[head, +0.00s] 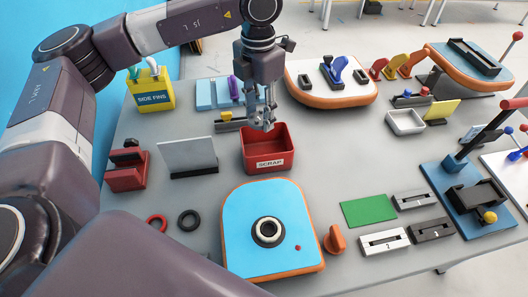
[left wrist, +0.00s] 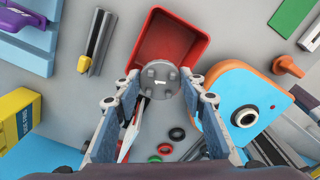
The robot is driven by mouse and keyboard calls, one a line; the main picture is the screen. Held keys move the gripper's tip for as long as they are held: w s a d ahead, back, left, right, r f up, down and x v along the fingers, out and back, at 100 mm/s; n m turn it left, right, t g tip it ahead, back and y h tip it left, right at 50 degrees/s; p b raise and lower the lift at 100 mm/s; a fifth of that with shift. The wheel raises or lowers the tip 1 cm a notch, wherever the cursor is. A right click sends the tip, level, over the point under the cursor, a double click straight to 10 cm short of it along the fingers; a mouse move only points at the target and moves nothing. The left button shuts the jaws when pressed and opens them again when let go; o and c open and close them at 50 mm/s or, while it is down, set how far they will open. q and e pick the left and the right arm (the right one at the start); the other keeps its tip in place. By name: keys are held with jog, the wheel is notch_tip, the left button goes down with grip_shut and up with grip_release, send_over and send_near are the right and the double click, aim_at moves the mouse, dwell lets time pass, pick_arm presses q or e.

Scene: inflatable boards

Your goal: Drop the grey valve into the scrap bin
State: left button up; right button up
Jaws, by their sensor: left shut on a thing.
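The grey valve (left wrist: 160,78) is a round disc with small knobs, held between the fingertips of my left gripper (head: 262,118) in the left wrist view. In the head view the valve is small and mostly hidden by the fingers. The scrap bin (head: 267,163) is an open red box with a white SCRAP label. My left gripper is shut on the valve above the bin's back part in the head view. The bin (left wrist: 196,50) also shows behind the valve in the left wrist view; the visible part of its inside looks empty. My right gripper is out of view.
A blue board with orange edge (head: 240,230) lies in front of the bin. A grey upright plate (head: 188,155) stands left of it. A yellow side-fins box (head: 153,92) is at the back left.

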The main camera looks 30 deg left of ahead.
pick_arm(q)
notch_tip(320, 180, down, 6)
jog(key=b, duration=0.3)
jog(key=shift+r, duration=0.15)
jog(key=o, duration=1.2)
jog(key=shift+r, duration=0.15)
jog(key=shift+r, duration=0.35)
notch_tip(320, 180, up, 11)
jog(key=shift+r, duration=0.1)
jog(key=shift+d, duration=0.1)
